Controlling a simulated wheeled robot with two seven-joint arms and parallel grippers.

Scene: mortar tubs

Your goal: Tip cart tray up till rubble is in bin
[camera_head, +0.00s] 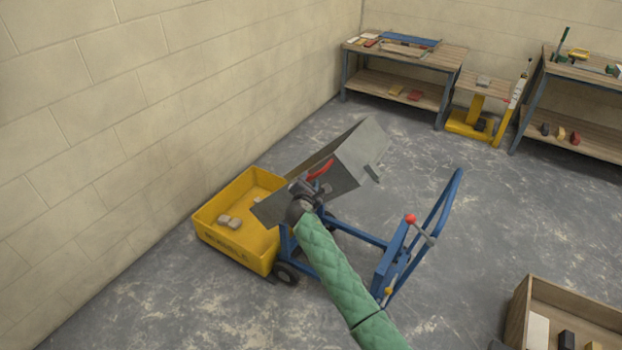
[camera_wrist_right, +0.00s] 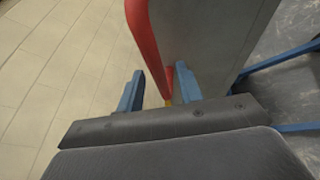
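The cart's grey tray (camera_head: 359,158) is tipped up steeply on its blue frame, its lower lip at the left reaching over the near right side of the yellow bin (camera_head: 242,250). A few grey rubble lumps (camera_head: 229,222) lie on the bin floor. The tray's inside is mostly hidden. My right gripper (camera_head: 309,187) is at the tray's near side, by the red handle (camera_head: 321,170). My left gripper is out of view.
The blue cart frame (camera_head: 357,236) has a push bar and a red-knobbed lever (camera_head: 411,219) at the right. A block wall (camera_head: 130,120) runs behind the bin. Workbenches (camera_head: 405,58) stand at the back. A wooden crate (camera_head: 520,310) is at the lower right. Floor between is clear.

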